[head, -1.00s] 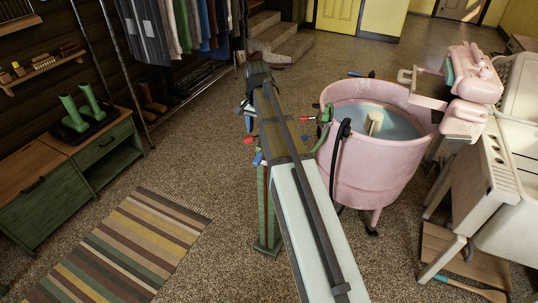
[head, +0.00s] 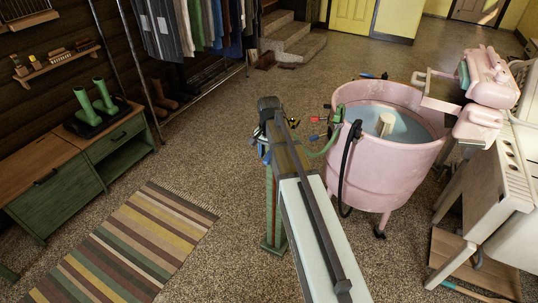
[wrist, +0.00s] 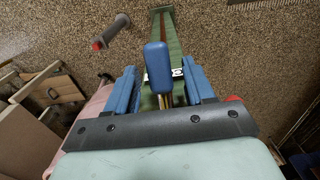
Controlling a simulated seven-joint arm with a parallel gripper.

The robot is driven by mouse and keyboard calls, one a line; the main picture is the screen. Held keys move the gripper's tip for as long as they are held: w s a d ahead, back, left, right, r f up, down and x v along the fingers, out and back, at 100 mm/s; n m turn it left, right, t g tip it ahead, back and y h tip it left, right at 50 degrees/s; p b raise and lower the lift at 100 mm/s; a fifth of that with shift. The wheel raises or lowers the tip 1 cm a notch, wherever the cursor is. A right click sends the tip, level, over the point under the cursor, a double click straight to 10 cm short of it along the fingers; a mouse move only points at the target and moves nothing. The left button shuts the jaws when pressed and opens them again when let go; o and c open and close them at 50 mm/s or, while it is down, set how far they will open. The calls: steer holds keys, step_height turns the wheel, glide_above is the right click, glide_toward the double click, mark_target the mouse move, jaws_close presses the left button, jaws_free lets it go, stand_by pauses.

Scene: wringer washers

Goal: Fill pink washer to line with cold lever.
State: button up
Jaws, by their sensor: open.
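The pink washer (head: 375,170) stands on the floor right of my arm in the head view, with water (head: 405,128) and a pale agitator (head: 385,122) inside. The fill line cannot be made out. A green post (head: 275,215) stands left of the washer, partly behind my arm. In the wrist view, my gripper (wrist: 159,68) is open, with a blue finger on each side of a blue lever handle (wrist: 156,56). I cannot tell whether the fingers touch it. In the head view my gripper is mostly hidden by my arm.
A black hose (head: 347,165) hangs on the washer's near side. A striped rug (head: 135,240) and green cabinets (head: 60,190) are at the left. The floor between them is clear.

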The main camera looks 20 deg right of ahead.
steer(key=shift+f, duration=0.3)
jaws_close()
stand_by(0.5)
